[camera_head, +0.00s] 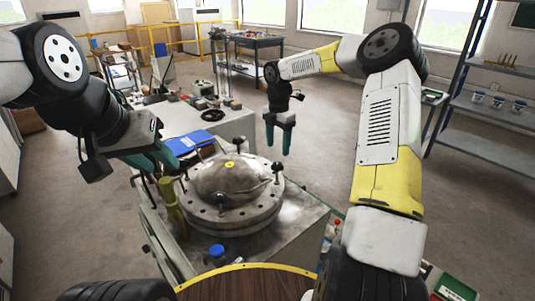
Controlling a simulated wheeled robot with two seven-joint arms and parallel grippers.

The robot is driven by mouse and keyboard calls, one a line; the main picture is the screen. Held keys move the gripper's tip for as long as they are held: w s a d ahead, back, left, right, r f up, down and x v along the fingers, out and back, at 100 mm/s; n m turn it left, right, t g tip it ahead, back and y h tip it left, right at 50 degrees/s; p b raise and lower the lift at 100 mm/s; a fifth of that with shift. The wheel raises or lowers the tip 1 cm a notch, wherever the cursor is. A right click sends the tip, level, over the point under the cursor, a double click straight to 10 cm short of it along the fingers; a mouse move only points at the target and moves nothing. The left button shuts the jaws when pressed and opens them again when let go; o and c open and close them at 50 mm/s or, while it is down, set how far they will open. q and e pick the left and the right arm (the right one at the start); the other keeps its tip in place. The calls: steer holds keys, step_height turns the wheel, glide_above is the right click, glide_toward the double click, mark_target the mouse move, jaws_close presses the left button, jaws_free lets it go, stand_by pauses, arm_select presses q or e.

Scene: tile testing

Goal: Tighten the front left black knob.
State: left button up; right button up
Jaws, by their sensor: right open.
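A round grey metal flange plate (207,221) with a domed centre lies on the test machine. Black knobs stand around its rim: one at the back (239,142), one at the right (277,167), and one at the left (183,165), partly hidden by my left gripper. My left gripper (168,168), with teal fingers, reaches in from the left beside the left knob. Whether its fingers touch or hold that knob is unclear.
A blue knob (217,250) sits at the machine's front. A blue binder (190,144) lies behind the plate, on a bench (235,127) with small items. A metal shelf (490,140) stands at the right.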

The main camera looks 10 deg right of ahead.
mark_target(277, 164)
steer(key=shift+f, duration=4)
jaws_close()
